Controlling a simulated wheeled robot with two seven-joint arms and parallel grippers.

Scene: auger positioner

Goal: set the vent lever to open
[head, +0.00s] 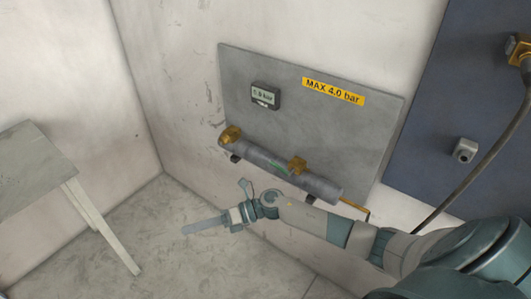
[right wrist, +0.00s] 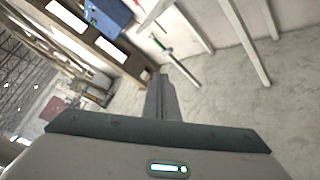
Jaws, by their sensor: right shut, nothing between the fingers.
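A grey horizontal pipe (head: 262,160) is mounted low on a grey wall panel (head: 225,80). It has a brass fitting (head: 230,134) at its left end and another brass fitting (head: 297,165) on top. A thin yellow-orange rod (head: 354,206) sticks out at its right end; I cannot tell surely whether this is the vent lever or how it is set. My right gripper (head: 188,229) is shut and empty, below and in front of the pipe, apart from it, pointing left. Its closed fingers also show in the right wrist view (right wrist: 160,95). My left gripper is not in view.
A small display (head: 265,95) and a yellow "MAX 4.0 bar" label (head: 334,91) sit above the pipe. A dark blue panel (head: 440,120) with a black hose (head: 490,155) is at right. A grey table (head: 35,165) stands at left. The floor between is clear.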

